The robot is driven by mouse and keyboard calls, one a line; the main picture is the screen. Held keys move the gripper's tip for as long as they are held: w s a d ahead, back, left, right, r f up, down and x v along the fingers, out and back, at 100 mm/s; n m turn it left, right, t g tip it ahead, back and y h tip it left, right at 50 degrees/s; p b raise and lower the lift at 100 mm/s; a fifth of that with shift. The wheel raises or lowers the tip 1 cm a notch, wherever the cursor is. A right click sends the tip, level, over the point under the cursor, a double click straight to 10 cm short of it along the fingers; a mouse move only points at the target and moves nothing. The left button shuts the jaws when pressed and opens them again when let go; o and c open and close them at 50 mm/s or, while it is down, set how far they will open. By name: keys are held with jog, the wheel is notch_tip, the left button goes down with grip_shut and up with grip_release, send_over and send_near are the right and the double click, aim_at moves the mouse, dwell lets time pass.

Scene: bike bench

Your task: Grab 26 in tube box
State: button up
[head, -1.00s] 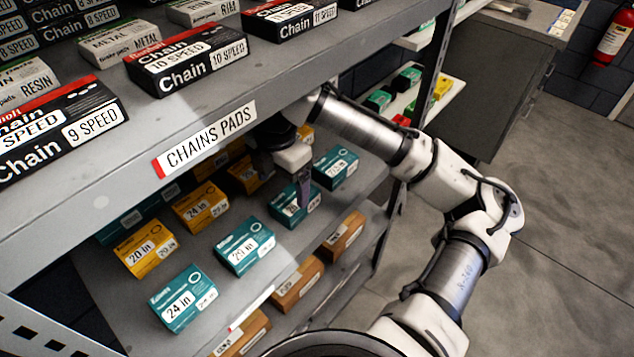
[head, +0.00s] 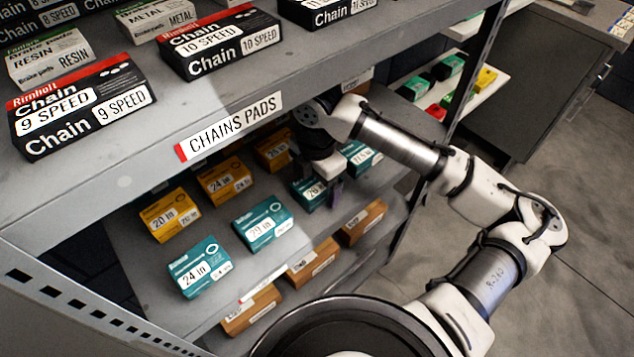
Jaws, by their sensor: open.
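A teal tube box (head: 313,200) stands on the lower shelf below the "CHAINS PADS" label; its label appears to read 26, partly hidden by my gripper. My gripper (head: 326,184) is open and empty under the upper shelf, pointing down over the right side of this box. Whether a finger touches the box I cannot tell. A teal 29 in box (head: 263,222) stands to its left, and a teal 24 in box (head: 199,267) is further front left. Another teal box (head: 360,156) is just right of my gripper.
Yellow tube boxes (head: 170,215) stand in the row behind. The upper shelf edge (head: 130,180) overhangs the lower shelf, close above my gripper. Brown boxes (head: 312,263) sit on a shelf below. A metal post (head: 478,65) is at the right.

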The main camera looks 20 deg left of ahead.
jog(key=c, duration=1.2)
jog(key=shift+o, duration=0.2)
jog(key=shift+r, duration=0.1)
